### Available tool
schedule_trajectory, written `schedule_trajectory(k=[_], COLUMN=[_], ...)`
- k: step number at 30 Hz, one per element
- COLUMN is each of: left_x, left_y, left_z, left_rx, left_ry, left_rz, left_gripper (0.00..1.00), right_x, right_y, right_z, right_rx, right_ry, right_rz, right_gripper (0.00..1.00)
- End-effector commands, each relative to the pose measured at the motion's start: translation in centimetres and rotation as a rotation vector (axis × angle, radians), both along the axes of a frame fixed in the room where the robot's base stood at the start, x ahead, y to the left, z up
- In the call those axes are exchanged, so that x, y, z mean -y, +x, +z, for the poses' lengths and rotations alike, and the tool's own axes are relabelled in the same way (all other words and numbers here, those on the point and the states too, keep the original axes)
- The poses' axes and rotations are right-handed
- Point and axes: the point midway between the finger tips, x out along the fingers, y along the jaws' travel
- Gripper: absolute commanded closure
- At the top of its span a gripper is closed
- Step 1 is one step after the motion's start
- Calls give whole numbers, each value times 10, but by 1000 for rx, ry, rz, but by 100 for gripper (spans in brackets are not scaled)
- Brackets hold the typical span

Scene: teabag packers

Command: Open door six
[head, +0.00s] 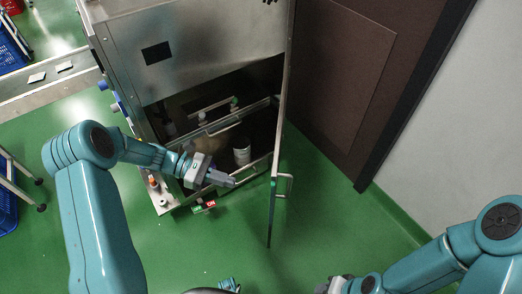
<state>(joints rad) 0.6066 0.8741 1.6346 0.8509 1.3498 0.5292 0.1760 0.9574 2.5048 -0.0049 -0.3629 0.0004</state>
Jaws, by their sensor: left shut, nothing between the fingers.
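A machine door (281,130) stands swung out from the steel cabinet (190,45) and shows nearly edge-on. Its bar handle (288,184) is on the right side, low down. No number on the door can be read. My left gripper (231,182) is shut and empty at the front of the open compartment, left of the door's edge and apart from the handle. My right gripper (325,287) is at the bottom edge, partly cut off, and its fingers cannot be made out.
Inside the compartment are a white cylinder (242,152) and metal rails. A brown door (345,75) and grey wall are at right. A conveyor (45,88) with small packets runs in from the left. Green floor (330,220) is clear right of the machine door.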

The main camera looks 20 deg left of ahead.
Motion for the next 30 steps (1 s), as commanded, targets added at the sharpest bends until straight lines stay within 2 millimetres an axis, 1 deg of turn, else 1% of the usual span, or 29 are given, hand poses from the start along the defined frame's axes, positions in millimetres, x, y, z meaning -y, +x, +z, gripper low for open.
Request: schedule_trajectory(k=[1,3,6,9,11,14,21,24,27,30], left_x=[-17,-34,-47,-46,-39,-20,32,52,68,79], left_y=[10,17,21,23,25,28,37,41,44,46], left_z=[29,55,76,82,82,81,81,81,80,80], left_rx=[10,23,37,41,40,38,39,38,39,40], left_ry=[-70,-154,-222,-244,-244,-244,-242,-242,-241,-240], left_rz=[38,66,80,81,79,77,74,75,75,77], left_gripper=[100,100,100,100,100,100,100,100,100,100], right_x=[0,0,0,0,0,0,0,0,0,0], right_y=[0,0,0,0,0,0,0,0,0,0], right_z=[8,11,12,11,11,10,8,7,5,4], right_rx=[0,0,0,0,0,0,0,0,0,0], right_ry=[0,0,0,0,0,0,0,0,0,0], right_rz=[0,0,0,0,0,0,0,0,0,0], right_gripper=[57,57,57,57,57,57,57,57,57,57])
